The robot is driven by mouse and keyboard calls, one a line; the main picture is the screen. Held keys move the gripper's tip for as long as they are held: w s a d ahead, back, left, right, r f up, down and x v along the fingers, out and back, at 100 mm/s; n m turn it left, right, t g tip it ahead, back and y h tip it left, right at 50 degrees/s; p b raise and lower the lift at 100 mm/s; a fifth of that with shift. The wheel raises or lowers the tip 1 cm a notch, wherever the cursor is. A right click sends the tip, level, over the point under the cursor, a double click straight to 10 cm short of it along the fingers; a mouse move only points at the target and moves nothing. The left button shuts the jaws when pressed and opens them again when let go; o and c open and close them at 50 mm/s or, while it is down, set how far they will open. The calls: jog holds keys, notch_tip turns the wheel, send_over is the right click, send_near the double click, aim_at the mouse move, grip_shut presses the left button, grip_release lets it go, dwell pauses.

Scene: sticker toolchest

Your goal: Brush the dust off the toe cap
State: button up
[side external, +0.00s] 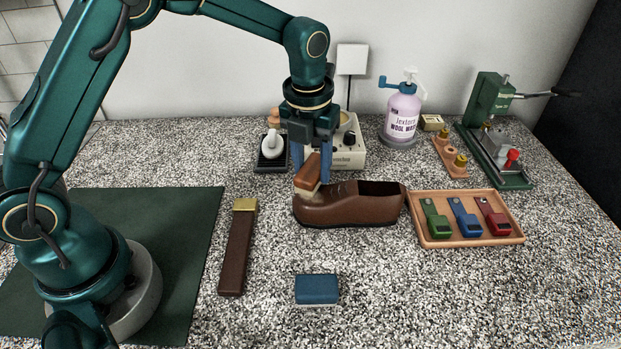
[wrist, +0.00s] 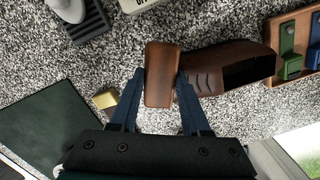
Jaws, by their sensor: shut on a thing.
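A brown leather shoe (side external: 345,208) stands on the speckled counter with its toe to the left and its opening to the right. My gripper (side external: 314,168) is shut on a wooden-backed brush (side external: 308,173) with pale bristles. The brush is tilted over the toe end of the shoe, and its bristles appear to touch the toe cap. In the wrist view the brush (wrist: 160,75) sits between the two blue fingers of my gripper (wrist: 160,84) and hides the toe. The shoe (wrist: 222,70) extends to the right behind it. Dust cannot be made out.
A wooden tray (side external: 470,241) with green, blue and red tools lies right of the shoe. A blue block (side external: 316,289) and a dark strip with a brass end (side external: 237,250) lie in front. A pink pump bottle (side external: 402,115) and green press (side external: 495,130) stand behind. The front right counter is clear.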

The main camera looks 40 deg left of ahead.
jog(key=shift+s+d, duration=2.1)
jog(key=shift+s, duration=0.2)
jog(key=shift+w+a+f, duration=0.15)
jog(key=shift+w+a, duration=0.95)
jog(key=shift+w, duration=0.1)
jog(key=shift+w+a, duration=1)
jog(key=shift+w, duration=0.1)
jog(key=shift+r, duration=0.25)
jog(key=shift+r, duration=2.95)
jog(key=shift+r, duration=1.45)
jog(key=shift+r, duration=0.1)
